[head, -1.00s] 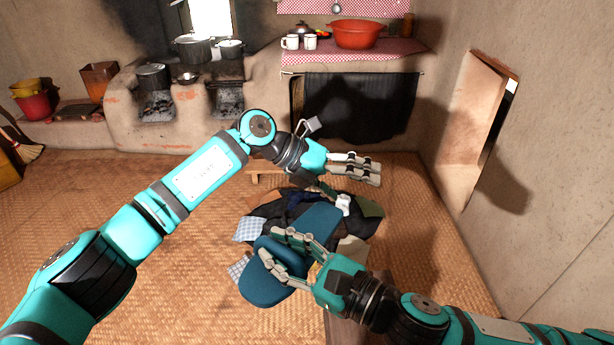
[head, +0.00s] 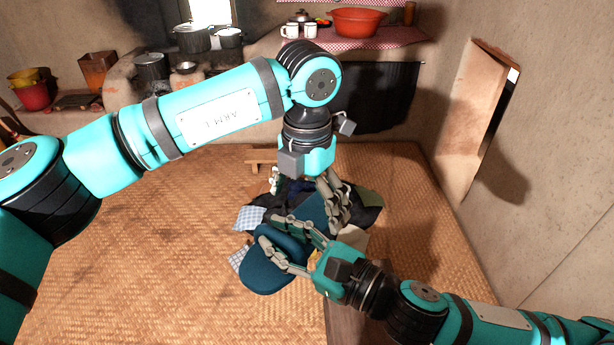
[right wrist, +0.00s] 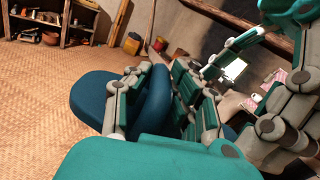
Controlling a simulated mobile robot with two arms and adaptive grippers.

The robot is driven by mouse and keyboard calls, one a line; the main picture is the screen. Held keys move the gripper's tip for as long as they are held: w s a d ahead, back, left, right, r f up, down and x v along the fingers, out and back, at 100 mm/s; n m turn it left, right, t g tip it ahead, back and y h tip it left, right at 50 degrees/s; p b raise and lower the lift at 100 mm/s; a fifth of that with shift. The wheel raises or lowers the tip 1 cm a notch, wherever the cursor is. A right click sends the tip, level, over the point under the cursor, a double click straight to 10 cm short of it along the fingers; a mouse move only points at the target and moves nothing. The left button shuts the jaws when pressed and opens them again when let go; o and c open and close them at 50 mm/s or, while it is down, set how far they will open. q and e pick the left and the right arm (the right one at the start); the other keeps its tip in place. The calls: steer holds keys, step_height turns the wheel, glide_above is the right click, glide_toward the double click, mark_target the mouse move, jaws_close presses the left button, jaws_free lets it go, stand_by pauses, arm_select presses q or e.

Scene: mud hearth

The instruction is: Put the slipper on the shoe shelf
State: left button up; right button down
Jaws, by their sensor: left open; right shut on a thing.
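A dark blue slipper (head: 268,277) with a broad strap is held above a heap of clothes in the head view. My right gripper (head: 272,236) is shut on it around the strap. The slipper also shows between its fingers in the right wrist view (right wrist: 88,98). My left gripper (head: 306,198) is open, pointing down over the slipper's far end, with its fingers spread; whether it touches the slipper I cannot tell. Its fingers also show at the right of the right wrist view (right wrist: 270,125). I cannot make out with certainty which piece is the shoe shelf.
Dark clothes and checked cloths (head: 250,217) lie on the woven mat floor (head: 160,250). A low wooden bench (head: 258,162) stands behind them. A wooden shelf unit with several items (right wrist: 62,22) shows in the right wrist view. The wall is at right; the left floor is clear.

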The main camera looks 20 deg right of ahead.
mark_target(307, 222)
arm_select(q)
steer(key=shift+f, duration=2.4)
steer(key=shift+s, duration=0.1)
steer(key=c, duration=1.3)
steer(key=shift+c, duration=0.4)
arm_select(e)
steer(key=c, duration=1.1)
jaws_free()
